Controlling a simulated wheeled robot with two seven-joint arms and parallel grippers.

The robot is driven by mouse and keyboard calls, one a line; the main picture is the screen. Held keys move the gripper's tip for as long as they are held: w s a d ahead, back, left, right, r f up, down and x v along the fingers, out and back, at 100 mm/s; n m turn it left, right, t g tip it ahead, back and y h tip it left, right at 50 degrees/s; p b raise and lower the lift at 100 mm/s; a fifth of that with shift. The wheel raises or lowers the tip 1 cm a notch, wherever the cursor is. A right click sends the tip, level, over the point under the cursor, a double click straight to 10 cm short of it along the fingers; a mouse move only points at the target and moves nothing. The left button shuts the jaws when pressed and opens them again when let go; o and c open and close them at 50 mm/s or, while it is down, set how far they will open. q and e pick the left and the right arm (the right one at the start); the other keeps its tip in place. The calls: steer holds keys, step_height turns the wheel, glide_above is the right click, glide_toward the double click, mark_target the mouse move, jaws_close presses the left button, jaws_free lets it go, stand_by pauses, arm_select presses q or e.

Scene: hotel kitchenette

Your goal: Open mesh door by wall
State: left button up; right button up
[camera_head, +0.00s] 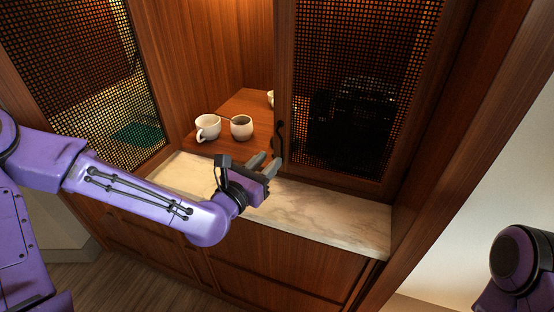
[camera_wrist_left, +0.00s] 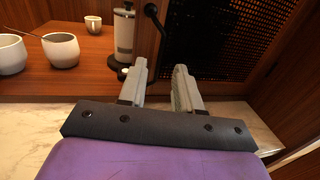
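The mesh door by the wall (camera_head: 365,90) has a dark wooden frame and a black mesh panel. It covers the right part of the cabinet and looks shut. Its black curved handle (camera_head: 279,140) is on its left edge; the handle also shows in the left wrist view (camera_wrist_left: 157,22). My left gripper (camera_head: 268,162) is open and empty, just in front of the handle's lower end. In the left wrist view its two fingers (camera_wrist_left: 160,75) are apart, with the handle just beyond them. I cannot tell whether they touch it. My right gripper is out of view.
A marble counter (camera_head: 330,215) lies below the door. Two white cups (camera_head: 208,127) (camera_head: 242,127) stand on the wooden shelf to the left. A French press (camera_wrist_left: 124,35) stands behind the handle. Another mesh door (camera_head: 85,60) is at left; a white wall (camera_head: 500,160) is at right.

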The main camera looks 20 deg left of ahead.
mark_target(281, 149)
arm_select(q)
steer(key=p+x, duration=0.1)
steer(key=x, duration=0.4)
steer(key=shift+w+d, duration=0.1)
steer(key=shift+w, duration=0.15)
jaws_close()
stand_by(1.1)
